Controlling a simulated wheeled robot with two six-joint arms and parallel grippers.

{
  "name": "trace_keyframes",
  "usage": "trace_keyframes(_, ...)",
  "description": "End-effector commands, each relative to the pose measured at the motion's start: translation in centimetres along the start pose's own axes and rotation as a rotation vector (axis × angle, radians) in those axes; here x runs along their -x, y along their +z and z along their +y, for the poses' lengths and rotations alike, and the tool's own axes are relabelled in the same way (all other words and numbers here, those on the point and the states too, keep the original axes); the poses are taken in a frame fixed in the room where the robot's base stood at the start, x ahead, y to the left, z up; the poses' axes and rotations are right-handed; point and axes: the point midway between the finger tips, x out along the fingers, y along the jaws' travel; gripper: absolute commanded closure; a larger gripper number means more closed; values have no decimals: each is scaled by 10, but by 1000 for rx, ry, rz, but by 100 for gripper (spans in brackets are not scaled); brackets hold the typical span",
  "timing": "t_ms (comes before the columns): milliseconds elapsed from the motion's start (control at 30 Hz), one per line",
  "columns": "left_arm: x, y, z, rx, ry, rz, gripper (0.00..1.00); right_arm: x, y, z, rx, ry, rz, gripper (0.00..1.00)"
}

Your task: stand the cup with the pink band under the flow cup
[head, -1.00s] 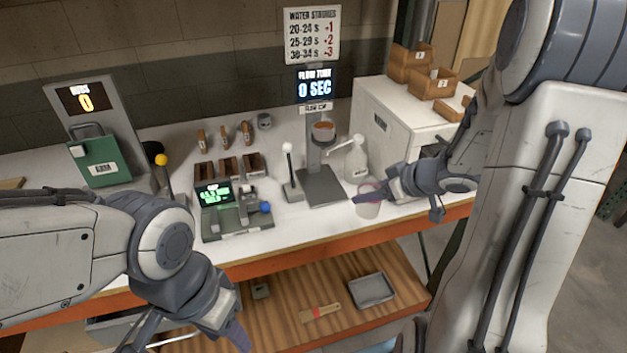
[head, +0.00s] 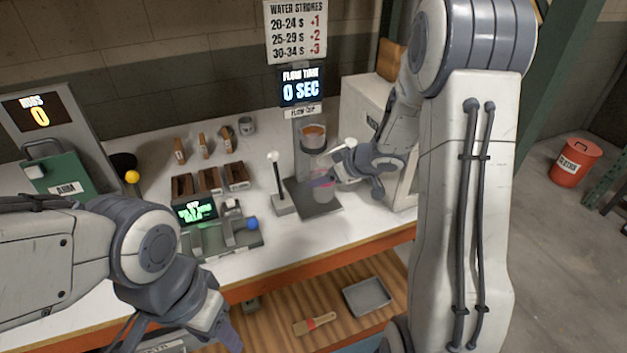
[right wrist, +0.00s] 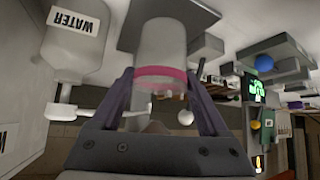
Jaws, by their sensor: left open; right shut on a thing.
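The clear cup with the pink band (head: 322,190) is upright in my right gripper (head: 333,180). In the right wrist view the cup (right wrist: 160,50) sits between the two fingers, which close on it by its pink band (right wrist: 160,73). My left gripper (head: 172,335) is open and empty at the bottom left, in front of the bench.
A white-knobbed lever (head: 278,185) stands just left of the plate. The water bottle (right wrist: 75,45) is close beside the held cup. A device with a green display (head: 195,210) and blue knob is further left. A lower shelf holds a brush (head: 318,323) and grey tray (head: 367,297).

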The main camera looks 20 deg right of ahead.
Motion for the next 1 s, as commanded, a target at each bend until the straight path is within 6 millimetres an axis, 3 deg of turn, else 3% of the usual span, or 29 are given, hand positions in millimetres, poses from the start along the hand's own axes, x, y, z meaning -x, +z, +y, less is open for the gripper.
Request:
trace_keyframes(400,-8,0,-1,0,0,0,50,-49,-8,2,-2,2,-1,83)
trace_keyframes(833,-10,0,-1,0,0,0,50,-54,-6,3,-4,3,0,83)
trace_keyframes(867,-9,0,-1,0,0,0,50,-54,-6,3,-3,3,0,14)
trace_keyframes(900,-9,0,-1,0,0,0,50,-53,-7,3,-3,4,0,0)
trace_keyframes(1000,-9,0,-1,0,0,0,50,-53,-7,3,-3,4,0,0)
